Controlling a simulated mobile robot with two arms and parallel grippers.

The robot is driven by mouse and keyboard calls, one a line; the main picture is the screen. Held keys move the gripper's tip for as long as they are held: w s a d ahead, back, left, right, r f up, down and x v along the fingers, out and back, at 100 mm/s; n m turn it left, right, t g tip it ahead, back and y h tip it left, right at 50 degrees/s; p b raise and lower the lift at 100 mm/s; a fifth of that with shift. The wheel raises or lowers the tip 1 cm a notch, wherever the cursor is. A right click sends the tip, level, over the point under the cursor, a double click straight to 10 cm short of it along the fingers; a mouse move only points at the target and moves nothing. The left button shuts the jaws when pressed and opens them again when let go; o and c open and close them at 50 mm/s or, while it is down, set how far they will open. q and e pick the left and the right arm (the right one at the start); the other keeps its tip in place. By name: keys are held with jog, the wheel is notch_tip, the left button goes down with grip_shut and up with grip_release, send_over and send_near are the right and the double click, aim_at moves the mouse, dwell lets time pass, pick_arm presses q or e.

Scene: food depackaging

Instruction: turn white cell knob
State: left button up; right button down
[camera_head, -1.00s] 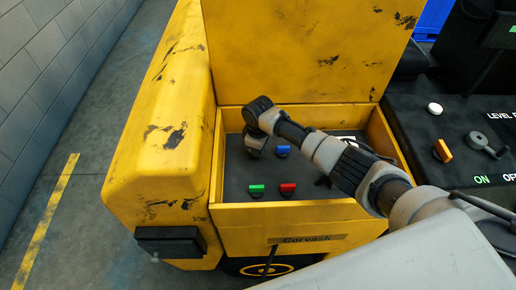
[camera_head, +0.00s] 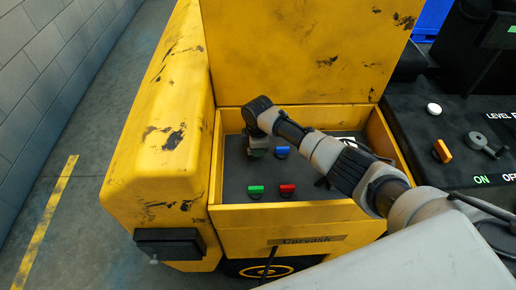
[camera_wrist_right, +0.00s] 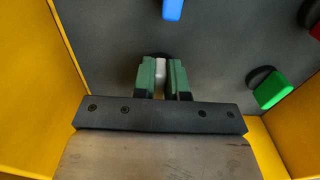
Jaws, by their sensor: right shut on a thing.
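The white cell knob (camera_wrist_right: 160,72) shows in the right wrist view between the two green fingertips of my right gripper (camera_wrist_right: 161,78). The gripper is shut on it, and the fingers hide most of the knob. In the head view my right gripper (camera_head: 257,153) points down into the yellow box, left of the blue knob, and the white knob is hidden there. My left gripper is not in view.
A blue knob (camera_head: 282,152), a green knob (camera_head: 256,190) and a red knob (camera_head: 288,189) sit on the dark panel (camera_head: 235,175). Yellow box walls (camera_head: 300,214) surround it, with a raised yellow lid (camera_head: 300,50) behind. An orange switch (camera_head: 442,151) is on the black console to the right.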

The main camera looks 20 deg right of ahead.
jog(key=c, duration=1.2)
grip_release()
jog(key=shift+o, duration=0.2)
notch_tip(320, 180, up, 11)
